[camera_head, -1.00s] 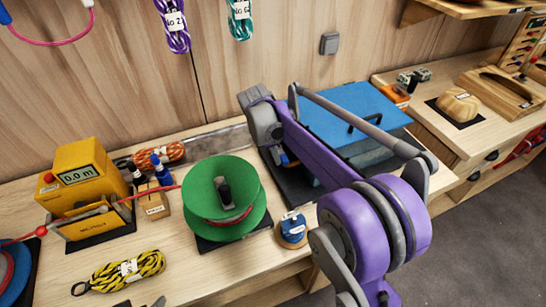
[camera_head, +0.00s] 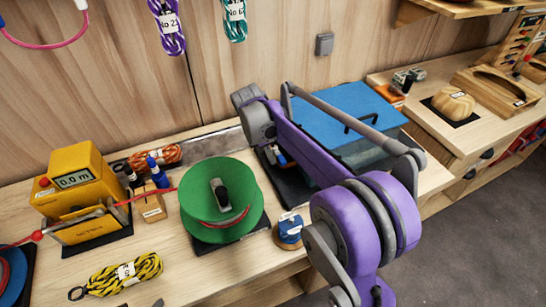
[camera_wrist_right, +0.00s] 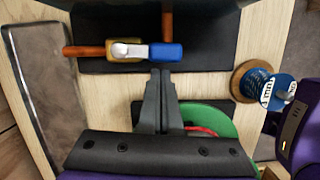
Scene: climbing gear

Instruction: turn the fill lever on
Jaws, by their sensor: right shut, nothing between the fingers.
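The fill valve shows in the right wrist view, with a blue lever (camera_wrist_right: 166,52), a pale pivot, a brass body (camera_wrist_right: 124,50) and copper pipe (camera_wrist_right: 85,51) over a black base. The lever points right, in line with the pipe on its left. In the head view a bit of its blue (camera_head: 281,156) shows beside my purple right arm. My right gripper (camera_wrist_right: 160,74) is shut and empty, its fingertips just below the lever in the wrist view; I cannot tell whether they touch it. In the head view its fingers are hidden. My left gripper is not in view.
A green spool (camera_head: 221,199) and a small blue spool (camera_head: 290,230) stand close to the valve. The blue-lidded tank (camera_head: 335,105) is behind my arm. A yellow meter (camera_head: 76,180), bottles and rope bundles are to the left. A grey strip (camera_wrist_right: 40,85) lies beside the valve.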

